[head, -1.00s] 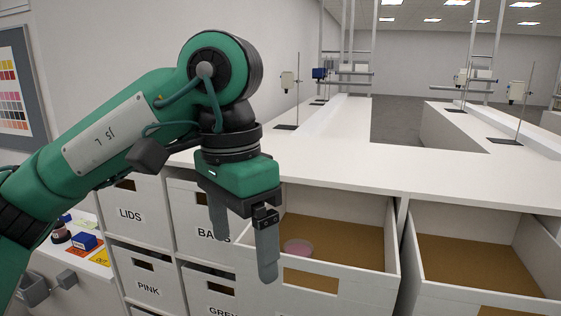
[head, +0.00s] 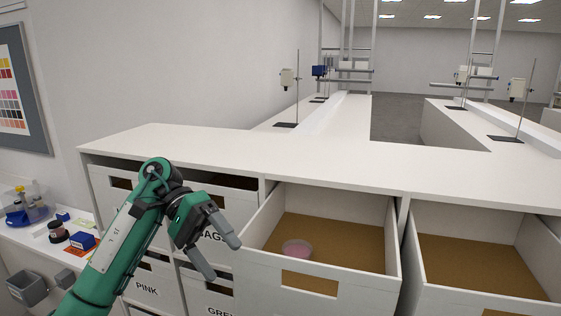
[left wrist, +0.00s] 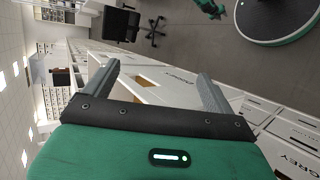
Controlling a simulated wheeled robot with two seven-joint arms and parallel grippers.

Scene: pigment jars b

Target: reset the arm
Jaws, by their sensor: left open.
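My left gripper (head: 221,251) is open, with nothing between its fingers. In the head view it is low, in front of the closed drawers and just left of the open drawer (head: 322,268). Its fingers point down and to the right. In the left wrist view the two grey fingers (left wrist: 158,88) stand well apart, with drawer fronts beyond them. My right gripper is not seen in the head view.
A pink jar (head: 297,249) sits in the open drawer. A second open drawer (head: 480,304) to its right looks empty. The white countertop (head: 230,150) above is clear.

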